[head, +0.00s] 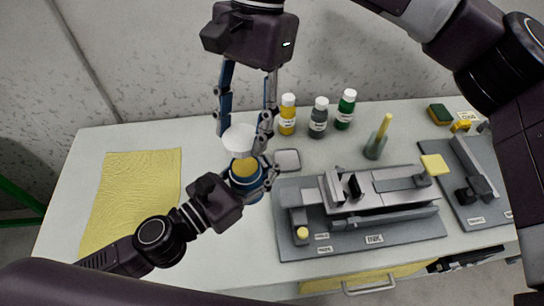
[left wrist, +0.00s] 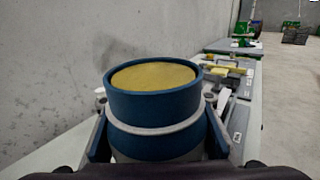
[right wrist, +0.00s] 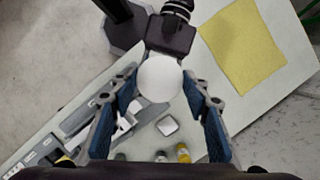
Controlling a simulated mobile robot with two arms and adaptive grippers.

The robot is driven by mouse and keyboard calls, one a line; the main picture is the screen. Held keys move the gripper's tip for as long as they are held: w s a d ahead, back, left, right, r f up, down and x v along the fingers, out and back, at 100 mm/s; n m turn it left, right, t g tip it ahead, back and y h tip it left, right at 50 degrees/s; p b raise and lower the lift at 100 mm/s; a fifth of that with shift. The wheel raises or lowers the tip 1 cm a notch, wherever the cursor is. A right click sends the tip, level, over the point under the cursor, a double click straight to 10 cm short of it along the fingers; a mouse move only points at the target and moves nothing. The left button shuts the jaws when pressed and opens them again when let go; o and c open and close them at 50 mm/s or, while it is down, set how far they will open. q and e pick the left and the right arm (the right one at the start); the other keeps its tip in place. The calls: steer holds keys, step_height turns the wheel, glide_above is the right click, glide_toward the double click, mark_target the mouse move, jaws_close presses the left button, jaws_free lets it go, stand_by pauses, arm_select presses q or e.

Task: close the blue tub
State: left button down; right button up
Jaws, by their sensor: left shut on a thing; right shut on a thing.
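The blue tub (head: 246,181) is open at the top and shows yellow contents. My left gripper (head: 248,178) is shut around its sides. In the left wrist view the tub (left wrist: 155,105) stands upright between the fingers, with a pale band around it and no lid on its rim. The white round lid (head: 240,138) is between the fingertips of my right gripper (head: 244,130), which is shut on it. In the head view the lid appears just above the tub, apart from it. In the right wrist view the lid (right wrist: 160,78) hides the tub.
A yellow cloth (head: 130,205) lies at the left of the table (head: 225,235). A small grey dish (head: 287,160) is just right of the tub. Yellow (head: 287,116), grey (head: 318,120) and green (head: 345,110) bottles stand behind. A grey machine on a board (head: 360,240) takes up the right.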

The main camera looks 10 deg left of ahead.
mark_target(244, 167)
steer(key=shift+d, duration=0.1)
steer(key=shift+f, duration=2)
steer(key=shift+s, duration=0.1)
steer(key=shift+f, duration=0.85)
steer(key=shift+f, duration=0.55)
